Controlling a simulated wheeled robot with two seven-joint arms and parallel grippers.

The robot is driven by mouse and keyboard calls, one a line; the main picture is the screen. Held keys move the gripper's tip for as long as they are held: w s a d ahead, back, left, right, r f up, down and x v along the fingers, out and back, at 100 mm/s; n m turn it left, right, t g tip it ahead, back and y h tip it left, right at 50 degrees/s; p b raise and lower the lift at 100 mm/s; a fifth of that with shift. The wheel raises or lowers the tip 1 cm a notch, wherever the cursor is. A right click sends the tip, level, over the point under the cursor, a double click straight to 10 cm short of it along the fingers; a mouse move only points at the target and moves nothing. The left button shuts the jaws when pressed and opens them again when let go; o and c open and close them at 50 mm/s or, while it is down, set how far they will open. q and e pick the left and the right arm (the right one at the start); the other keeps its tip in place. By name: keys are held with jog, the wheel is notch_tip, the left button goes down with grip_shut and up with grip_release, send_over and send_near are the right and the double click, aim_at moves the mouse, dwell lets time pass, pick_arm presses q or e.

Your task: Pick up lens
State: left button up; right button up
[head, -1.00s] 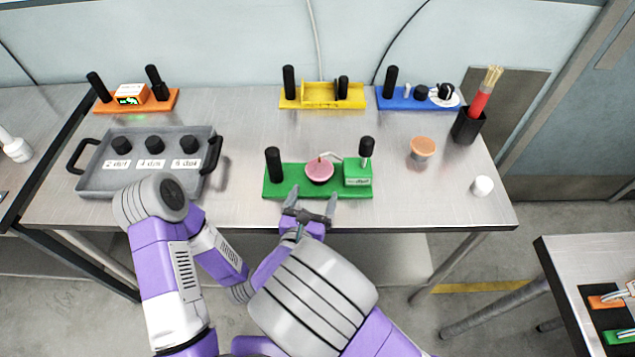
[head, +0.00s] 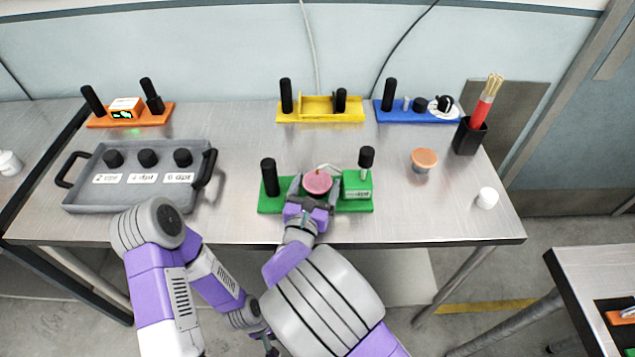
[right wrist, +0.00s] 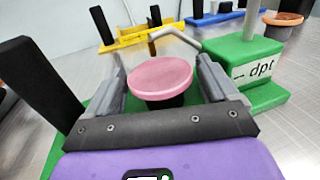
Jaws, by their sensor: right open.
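The pink round lens (head: 317,181) sits on a short dark holder on the green module (head: 268,207). It also shows in the right wrist view (right wrist: 161,76), close up and roughly level. My right gripper (head: 316,187) is open, with one finger on each side of the lens. In the right wrist view a gap shows between the lens and each finger (right wrist: 163,82). The gripper body hides part of the green module's front. My left gripper (head: 270,347) shows only as a small dark part at the bottom edge; its jaws cannot be made out.
The green module carries a black post (head: 269,178) to the left and a green labelled block (head: 357,187) with a bent rod to the right. A grey tray (head: 85,196) with black knobs, an orange-topped stand (head: 424,159) and a white cap (head: 487,198) stand around it.

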aim_at(316, 185)
jog(key=c, duration=0.9)
notch_tip(316, 185, up, 10)
jog(key=p, duration=0.4)
jog(key=shift+s+f, duration=0.1)
